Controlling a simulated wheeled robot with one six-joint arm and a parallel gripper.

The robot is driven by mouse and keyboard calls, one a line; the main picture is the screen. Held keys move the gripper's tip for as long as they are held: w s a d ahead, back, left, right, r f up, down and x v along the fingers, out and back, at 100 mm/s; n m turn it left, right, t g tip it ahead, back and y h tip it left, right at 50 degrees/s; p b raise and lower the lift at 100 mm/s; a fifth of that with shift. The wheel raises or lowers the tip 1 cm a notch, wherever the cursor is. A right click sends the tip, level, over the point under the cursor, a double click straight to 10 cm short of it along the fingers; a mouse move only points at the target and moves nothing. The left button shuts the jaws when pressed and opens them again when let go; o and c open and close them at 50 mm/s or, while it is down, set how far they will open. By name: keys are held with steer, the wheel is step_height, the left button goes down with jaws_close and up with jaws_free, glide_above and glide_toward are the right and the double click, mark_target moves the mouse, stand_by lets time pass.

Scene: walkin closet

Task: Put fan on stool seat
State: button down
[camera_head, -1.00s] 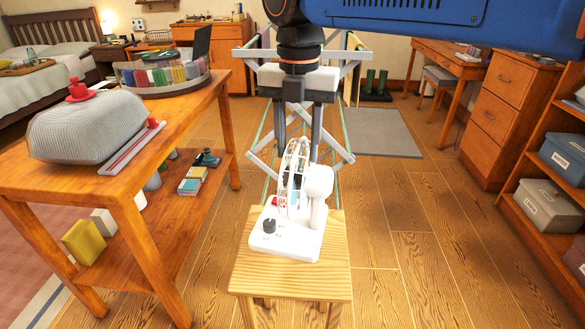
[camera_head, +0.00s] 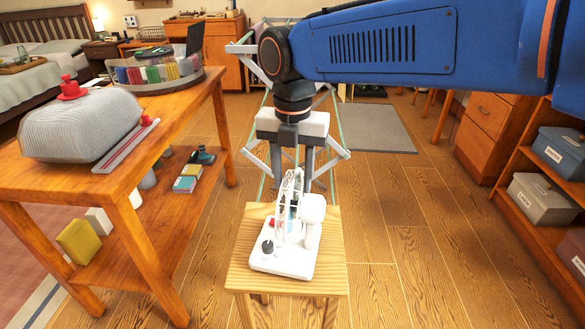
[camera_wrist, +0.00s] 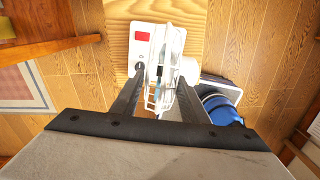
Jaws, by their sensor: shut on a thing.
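The white fan (camera_head: 285,258) has a flat base with a dark knob and a red part, and a round wire cage. It stands upright over the wooden stool seat (camera_head: 239,262), its base within the seat's edges and close to the near edge. The base looks to be at the seat surface; I cannot tell a small gap from contact. My gripper (camera_head: 293,186) comes down from above, its two fingers shut on the fan. In the wrist view the fingers (camera_wrist: 160,82) lie on either side of the fan's cage (camera_wrist: 167,60), above the seat (camera_wrist: 118,42).
Shelves with a grey box (camera_head: 543,200) and a blue box (camera_head: 560,152) stand at the right. Floor right of the stool is clear.

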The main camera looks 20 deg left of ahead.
stand_by(0.3)
steer(key=c, duration=1)
jaws_free()
steer(key=shift+f, duration=0.1)
steer(key=shift+c, duration=0.2)
step_height(320, 180, up, 12)
